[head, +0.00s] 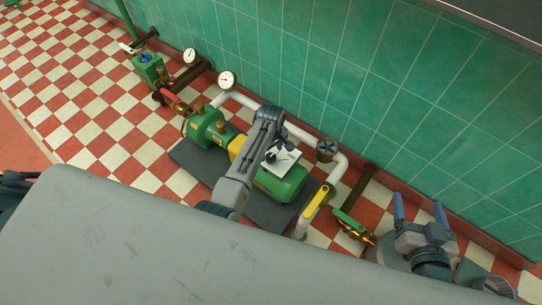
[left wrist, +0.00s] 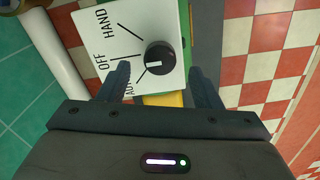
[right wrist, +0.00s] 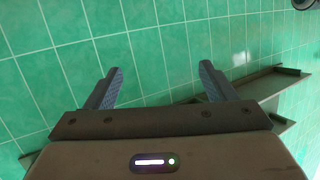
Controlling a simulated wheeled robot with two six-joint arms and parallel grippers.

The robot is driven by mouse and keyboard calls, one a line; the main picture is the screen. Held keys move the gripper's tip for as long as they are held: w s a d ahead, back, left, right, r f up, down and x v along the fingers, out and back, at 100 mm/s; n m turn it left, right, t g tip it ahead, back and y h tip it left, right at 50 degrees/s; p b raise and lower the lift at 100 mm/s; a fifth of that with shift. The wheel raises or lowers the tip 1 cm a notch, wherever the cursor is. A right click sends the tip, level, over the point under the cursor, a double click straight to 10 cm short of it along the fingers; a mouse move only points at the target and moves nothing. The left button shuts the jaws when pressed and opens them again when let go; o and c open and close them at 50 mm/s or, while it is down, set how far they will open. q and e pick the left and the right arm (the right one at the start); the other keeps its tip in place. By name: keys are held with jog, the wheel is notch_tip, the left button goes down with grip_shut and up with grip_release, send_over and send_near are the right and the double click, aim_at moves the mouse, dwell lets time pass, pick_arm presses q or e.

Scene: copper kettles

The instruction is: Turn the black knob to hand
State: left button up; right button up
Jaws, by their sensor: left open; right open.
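The black knob (left wrist: 160,57) sits on a white panel (left wrist: 100,15) marked HAND, OFF and AUTO in the left wrist view. In the head view the white panel (head: 289,163) shows beneath my left arm, above a green pump motor (head: 280,183). My right gripper (head: 419,209) is open and empty, far right of the panel.
White pipes (head: 300,133) with gauges (head: 227,79) run along the green tiled wall (head: 400,90). A yellow lever (head: 318,201) and a green-handled brass valve (head: 351,226) stand right of the pump. The chequered floor (head: 100,100) is open at the left.

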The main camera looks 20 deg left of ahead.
aim_at(271, 157)
pick_arm(q)
notch_tip(271, 157, down, 3)
jog(key=shift+f+b, duration=0.15)
jog(key=shift+b, duration=0.3)
jog(key=shift+f, duration=0.25)
pick_arm(e)
notch_tip(271, 157, up, 7)
jog(key=w+t, duration=0.2)
jog(key=t, duration=0.2)
jog(key=shift+w+d+t, duration=0.3)
jog(key=shift+w, duration=0.05)
jog(key=shift+r, duration=0.1)
